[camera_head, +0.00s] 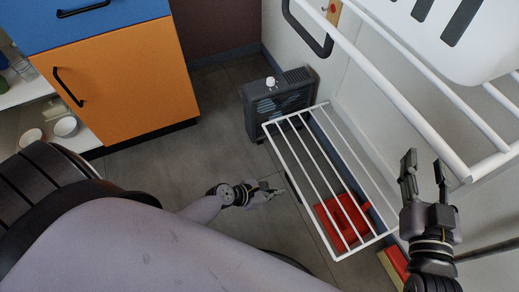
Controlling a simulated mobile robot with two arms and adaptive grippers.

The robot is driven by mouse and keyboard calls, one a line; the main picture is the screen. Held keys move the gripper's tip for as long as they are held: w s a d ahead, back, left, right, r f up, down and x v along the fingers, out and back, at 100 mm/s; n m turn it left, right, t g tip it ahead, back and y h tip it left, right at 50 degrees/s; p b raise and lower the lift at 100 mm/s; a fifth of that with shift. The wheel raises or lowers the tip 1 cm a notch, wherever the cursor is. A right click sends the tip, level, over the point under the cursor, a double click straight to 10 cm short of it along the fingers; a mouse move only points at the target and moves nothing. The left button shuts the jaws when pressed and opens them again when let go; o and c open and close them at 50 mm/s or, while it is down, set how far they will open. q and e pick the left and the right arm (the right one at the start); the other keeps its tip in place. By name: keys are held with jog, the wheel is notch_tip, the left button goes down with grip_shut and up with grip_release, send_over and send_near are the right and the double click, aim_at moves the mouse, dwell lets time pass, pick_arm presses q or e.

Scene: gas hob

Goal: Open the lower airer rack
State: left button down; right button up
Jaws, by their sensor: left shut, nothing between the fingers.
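The lower airer rack (318,178) is a white wire frame with several long bars, low by the right wall. It stands out from the wall over the floor; I cannot tell its exact angle. My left gripper (280,191) is shut and empty, just left of the rack's outer long bar, with a small gap seen from above. My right gripper (424,158) is open and empty, its two fingers pointing up the picture beside the thick front bar of the upper rack (400,92).
A dark heater-like box (277,99) stands on the floor behind the lower rack. A red item (343,221) shows beneath its bars. A white basket (450,38) sits on the upper rack. An orange cabinet (120,82) stands left; the floor between is clear.

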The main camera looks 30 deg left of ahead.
pick_arm(q)
jog(key=p+v, duration=0.3)
jog(key=v, duration=0.4)
jog(key=shift+r, duration=0.4)
pick_arm(e)
jog(key=s+d+f+g+h, duration=0.2)
jog(key=s+d+f+g, duration=0.2)
jog(key=s+f+g, duration=0.4)
notch_tip(320, 180, down, 4)
jog(key=shift+f+m+g+h, duration=0.25)
jog(key=shift+m+g+h, duration=0.05)
jog(key=shift+g, duration=0.1)
